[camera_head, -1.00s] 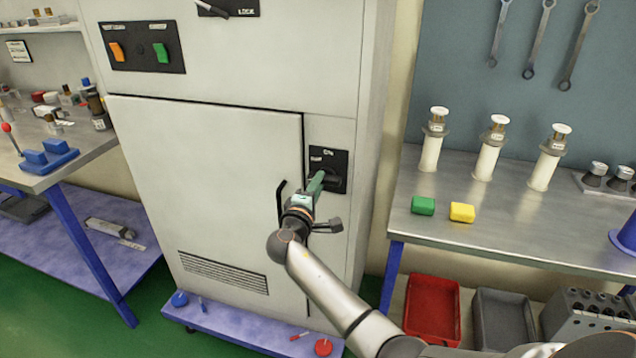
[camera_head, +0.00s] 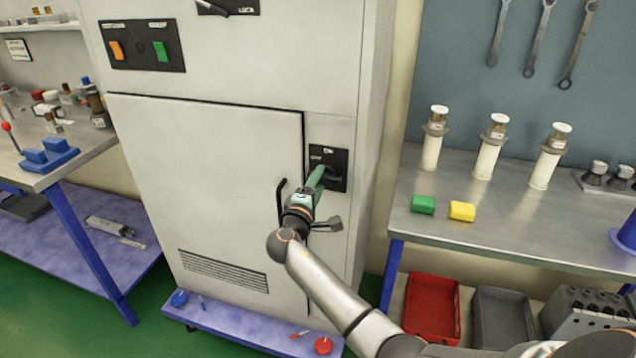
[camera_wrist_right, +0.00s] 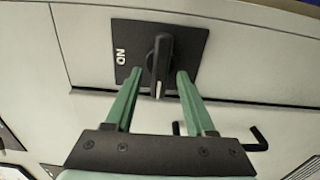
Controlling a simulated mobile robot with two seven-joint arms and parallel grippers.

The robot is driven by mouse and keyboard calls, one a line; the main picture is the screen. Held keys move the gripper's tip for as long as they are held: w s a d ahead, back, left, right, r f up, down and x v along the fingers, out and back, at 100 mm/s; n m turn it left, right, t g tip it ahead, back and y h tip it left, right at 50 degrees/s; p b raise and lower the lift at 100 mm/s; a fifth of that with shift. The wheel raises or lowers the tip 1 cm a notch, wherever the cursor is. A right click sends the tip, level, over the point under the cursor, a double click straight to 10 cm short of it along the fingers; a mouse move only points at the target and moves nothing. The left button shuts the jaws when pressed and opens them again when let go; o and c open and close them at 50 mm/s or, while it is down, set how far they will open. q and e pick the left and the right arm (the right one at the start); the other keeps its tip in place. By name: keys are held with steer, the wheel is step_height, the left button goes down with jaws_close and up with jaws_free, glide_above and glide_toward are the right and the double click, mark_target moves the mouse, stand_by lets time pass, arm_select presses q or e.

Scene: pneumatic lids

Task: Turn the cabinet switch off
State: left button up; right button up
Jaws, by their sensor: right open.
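The cabinet switch is a black rotary knob (camera_wrist_right: 161,62) on a black square plate (camera_head: 338,160) at the right side of the cabinet front. ON is marked at the top of the plate and OFF at its left in the head view. In the right wrist view the knob's bar lies along the picture's height, with a white mark at its lower end. My right gripper (camera_head: 319,178) is at the plate and partly hides the knob. Its green fingers (camera_wrist_right: 158,76) are open, one on each side of the knob, with gaps showing. My left gripper is not in view.
A black door handle (camera_head: 281,200) is just left of my right wrist. Orange (camera_head: 117,50) and green (camera_head: 160,51) rocker switches sit higher on the cabinet (camera_head: 215,150). A workbench (camera_head: 500,225) with white cylinders and green and yellow blocks stands at the right.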

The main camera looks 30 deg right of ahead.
steer(key=p+v, duration=0.3)
steer(key=v, duration=0.9)
steer(key=shift+s, duration=0.2)
steer(key=shift+a+f, duration=0.1)
steer(key=s+a+f+g+y, duration=0.15)
steer(key=s+f+y, duration=0.3)
steer(key=f, duration=0.55)
steer(key=s+a+f+y, duration=0.3)
steer(key=s+f+y, duration=0.15)
steer(key=f, duration=0.55)
steer(key=s+a+f+m+y, duration=0.2)
steer(key=s+a+m+y, duration=0.1)
steer(key=s, duration=0.5)
steer(key=s+a+f+m+y, duration=0.2)
steer(key=s+a+m+y, duration=0.1)
steer(key=s, duration=0.6)
steer(key=shift+s+a+f+g+y, duration=0.25)
steer(key=shift+g+y, duration=0.1)
steer(key=shift+y, duration=0.25)
